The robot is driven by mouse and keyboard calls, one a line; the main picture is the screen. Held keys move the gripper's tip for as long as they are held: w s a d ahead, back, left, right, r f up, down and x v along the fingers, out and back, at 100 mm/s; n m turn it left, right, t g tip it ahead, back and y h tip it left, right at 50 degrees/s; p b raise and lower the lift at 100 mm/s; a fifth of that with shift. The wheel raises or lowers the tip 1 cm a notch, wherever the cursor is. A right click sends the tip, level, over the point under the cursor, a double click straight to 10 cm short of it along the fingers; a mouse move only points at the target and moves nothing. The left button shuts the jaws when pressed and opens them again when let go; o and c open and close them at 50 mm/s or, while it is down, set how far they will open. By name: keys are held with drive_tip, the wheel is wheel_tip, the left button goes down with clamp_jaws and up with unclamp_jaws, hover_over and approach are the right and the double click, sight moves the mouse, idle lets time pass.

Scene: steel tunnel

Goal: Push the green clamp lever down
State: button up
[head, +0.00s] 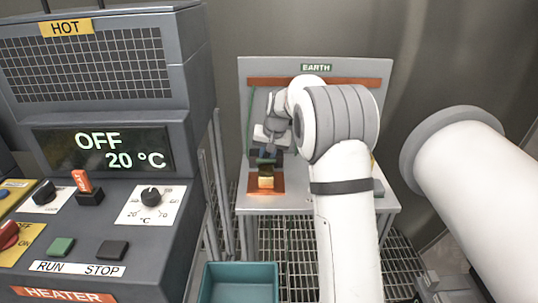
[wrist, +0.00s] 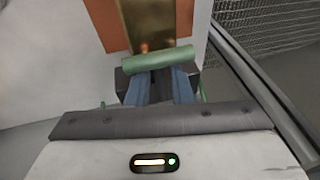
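The green clamp lever (wrist: 158,58) shows as a rounded bar across the wrist view, just beyond my gripper's fingers. The block also shows in the wrist view (wrist: 158,25), against an orange copper plate (wrist: 107,22). My gripper (wrist: 160,78) has two blue fingers pointing at the lever, their tips at or very near it. The bar hides the tips, so I cannot tell whether they touch it or how far apart they are.
The clamp stands on a grey bench (head: 300,205) with a backboard marked EARTH (head: 316,68). A heater panel (head: 95,180) stands at left, reading OFF and 20 °C. A teal bin (head: 239,283) is below in front. A large white cylinder (head: 475,170) is at right.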

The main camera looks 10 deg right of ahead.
drive_tip(key=shift+v, duration=3.9)
drive_tip(key=shift+s+r, duration=0.1)
drive_tip(key=s+a+r+n+p, duration=0.1)
drive_tip(key=s+r, duration=0.2)
drive_tip(key=s, duration=1.6)
drive_tip(key=s+f, duration=0.2)
drive_tip(key=s, duration=0.7)
drive_tip(key=s+f+n+h+p, duration=0.1)
drive_tip(key=s+f, duration=0.1)
drive_tip(key=s, duration=0.8)
drive_tip(key=shift+f+n+g, duration=0.3)
drive_tip(key=shift+f+g, duration=0.05)
drive_tip(key=shift+g, duration=0.05)
drive_tip(key=shift+s, duration=0.15)
